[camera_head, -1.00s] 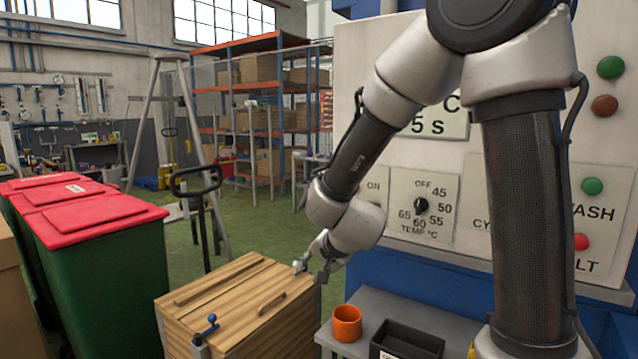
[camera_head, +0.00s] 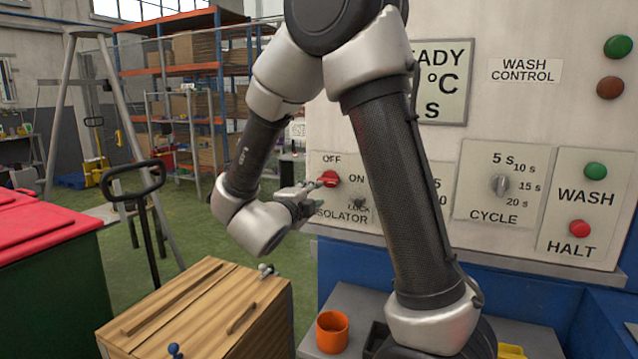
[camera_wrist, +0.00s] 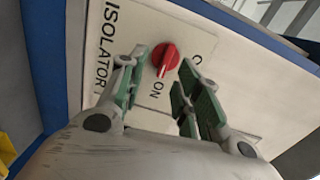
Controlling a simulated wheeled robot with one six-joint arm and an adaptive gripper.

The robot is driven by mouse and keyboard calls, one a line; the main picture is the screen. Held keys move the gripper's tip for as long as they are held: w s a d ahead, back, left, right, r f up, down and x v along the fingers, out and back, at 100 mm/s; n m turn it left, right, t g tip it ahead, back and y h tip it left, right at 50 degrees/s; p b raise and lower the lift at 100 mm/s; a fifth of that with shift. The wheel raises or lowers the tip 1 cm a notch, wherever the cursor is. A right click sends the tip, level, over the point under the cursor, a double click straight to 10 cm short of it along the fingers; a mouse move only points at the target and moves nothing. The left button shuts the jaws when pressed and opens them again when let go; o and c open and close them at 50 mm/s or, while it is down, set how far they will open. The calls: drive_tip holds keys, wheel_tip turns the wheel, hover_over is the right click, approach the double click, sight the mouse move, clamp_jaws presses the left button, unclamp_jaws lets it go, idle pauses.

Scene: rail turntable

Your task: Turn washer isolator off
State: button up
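The washer isolator is a red rotary knob (camera_head: 328,179) on the cream panel, with OFF above it and ON to its right. The knob also shows in the wrist view (camera_wrist: 166,58), where its white mark points toward the ON label. My gripper (camera_head: 311,188) is in front of the isolator panel, just left of the knob. I see no clear contact. The LOCK area below is partly hidden in the head view.
Right of my arm are the cycle dial (camera_head: 500,185), the green WASH button (camera_head: 596,171) and the red HALT button (camera_head: 580,228). Red-lidded bins (camera_head: 45,235) stand left.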

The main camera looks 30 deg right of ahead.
sight(326, 182)
drive_tip(key=shift+m+h, duration=0.3)
drive_tip(key=shift+m, duration=0.2)
drive_tip(key=x, duration=0.5)
drive_tip(key=r+x, duration=0.1)
drive_tip(key=x, duration=0.1)
drive_tip(key=shift+d, duration=0.55)
drive_tip(key=shift+c, duration=0.4)
clamp_jaws()
